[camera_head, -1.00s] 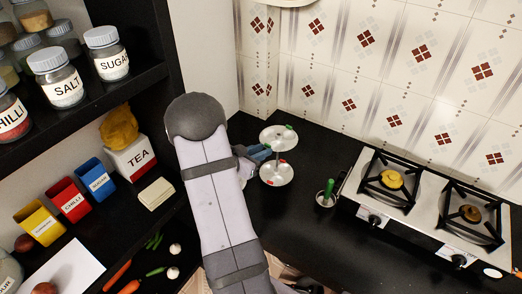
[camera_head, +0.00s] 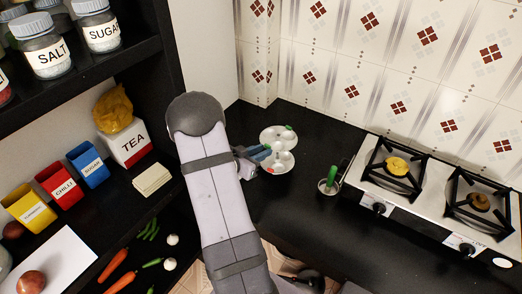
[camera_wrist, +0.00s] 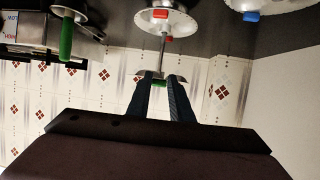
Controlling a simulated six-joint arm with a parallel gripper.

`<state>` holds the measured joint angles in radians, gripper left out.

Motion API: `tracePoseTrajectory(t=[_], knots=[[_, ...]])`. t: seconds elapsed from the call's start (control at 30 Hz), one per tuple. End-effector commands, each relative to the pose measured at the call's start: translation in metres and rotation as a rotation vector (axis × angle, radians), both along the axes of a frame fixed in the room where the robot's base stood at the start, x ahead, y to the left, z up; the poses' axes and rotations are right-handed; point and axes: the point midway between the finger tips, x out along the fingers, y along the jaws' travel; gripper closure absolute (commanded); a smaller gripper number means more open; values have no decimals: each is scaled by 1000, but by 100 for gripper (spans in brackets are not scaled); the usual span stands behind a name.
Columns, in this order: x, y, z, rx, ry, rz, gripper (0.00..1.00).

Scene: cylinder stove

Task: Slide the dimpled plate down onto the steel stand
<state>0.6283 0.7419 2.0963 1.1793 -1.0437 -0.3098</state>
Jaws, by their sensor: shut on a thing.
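The steel stand carries a dimpled plate with red tabs (camera_head: 284,168); in the wrist view that plate (camera_wrist: 150,22) shows with the stand's thin rod (camera_wrist: 164,50). My gripper (camera_head: 265,154) is shut on the rim of a dimpled plate with green tabs (camera_head: 273,136). In the wrist view the fingers (camera_wrist: 163,82) grip it, and the plate (camera_wrist: 140,75) shows nearly edge-on. It is above the red-tabbed plate, apart from it and roughly level. The rod reaches close to the held plate; whether it passes through its centre cannot be told.
A steel cup with a green-handled tool (camera_head: 328,184) stands right of the stand, beside the two-burner stove (camera_head: 431,190). Another dimpled plate with a blue tab (camera_wrist: 270,5) shows in the wrist view. The dark shelf (camera_head: 172,100) with jars is at left.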

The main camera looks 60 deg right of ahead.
Motion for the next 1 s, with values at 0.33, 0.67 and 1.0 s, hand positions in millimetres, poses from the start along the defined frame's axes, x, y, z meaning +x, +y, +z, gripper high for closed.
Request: tracePoseTrajectory(t=[0.33,0.67,1.0], knots=[[0,0,-28,-1,1,1,100],[0,0,-52,0,1,1,100],[0,0,-71,-1,1,1,100]])
